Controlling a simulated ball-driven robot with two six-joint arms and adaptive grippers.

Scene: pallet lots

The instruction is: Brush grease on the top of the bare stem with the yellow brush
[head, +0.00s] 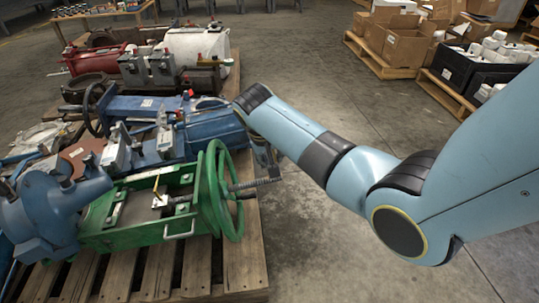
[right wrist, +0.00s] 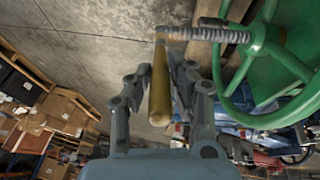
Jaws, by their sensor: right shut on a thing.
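A grey threaded stem (head: 255,183) sticks out sideways from the green handwheel (head: 222,190) of a green machine on the pallet. The stem also shows at the top of the right wrist view (right wrist: 220,35). My right gripper (head: 266,158) is just above the stem's free end. In the right wrist view my right gripper (right wrist: 166,72) is shut on the yellow brush (right wrist: 161,90). The brush's narrow far end overlaps the stem's free end there; I cannot tell whether they touch. The brush is not clear in the head view. My left gripper is out of view.
The wooden pallet (head: 240,262) is crowded with blue, green and red machines. A blue casting (head: 50,208) stands at its left front. Cardboard boxes (head: 403,45) and black crates (head: 462,75) stand back right. Concrete floor is clear right of the pallet.

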